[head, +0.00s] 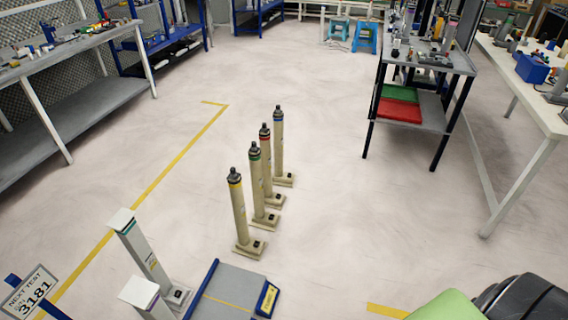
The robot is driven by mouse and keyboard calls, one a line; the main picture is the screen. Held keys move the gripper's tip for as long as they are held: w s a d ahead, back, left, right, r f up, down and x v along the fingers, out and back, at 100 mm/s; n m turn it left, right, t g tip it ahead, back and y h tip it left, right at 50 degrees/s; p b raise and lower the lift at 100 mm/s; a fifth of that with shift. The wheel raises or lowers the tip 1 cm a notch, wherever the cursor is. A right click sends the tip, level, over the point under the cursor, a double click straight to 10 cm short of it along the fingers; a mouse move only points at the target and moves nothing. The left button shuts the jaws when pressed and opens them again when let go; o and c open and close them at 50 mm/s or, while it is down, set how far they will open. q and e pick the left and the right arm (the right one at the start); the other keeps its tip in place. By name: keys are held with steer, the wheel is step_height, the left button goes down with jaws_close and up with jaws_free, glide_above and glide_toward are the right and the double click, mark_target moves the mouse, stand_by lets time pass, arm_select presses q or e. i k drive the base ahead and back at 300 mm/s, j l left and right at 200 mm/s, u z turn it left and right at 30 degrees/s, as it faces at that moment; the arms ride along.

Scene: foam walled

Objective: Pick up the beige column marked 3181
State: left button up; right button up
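Several beige columns stand upright in a row on the floor, each on a square foot and with a dark top. The nearest has a yellow band (239,215). Behind it stand one with a green band (257,188), one with a red band (267,170) and the farthest with a blue band (279,150). Their markings are too small to read. A sign (34,292) at the lower left reads "NEXT TEST" and "3181". Neither of my grippers is in view.
Two grey columns with white tops (142,250) stand at the lower left, near a blue-edged grey platform (225,294). A metal table (430,60) stands upper right. Floor around the beige row is open.

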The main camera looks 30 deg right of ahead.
mark_target(280, 178)
steer(key=i+l, duration=0.2)
steer(key=l, duration=0.15)
steer(key=i+l, duration=0.25)
steer(key=l, duration=0.15)
steer(key=i+l, duration=0.2)
steer(key=l, duration=0.15)
steer(key=i+l, duration=0.25)
steer(key=l, duration=0.15)
steer(key=i+l, duration=0.2)
steer(key=l, duration=0.15)
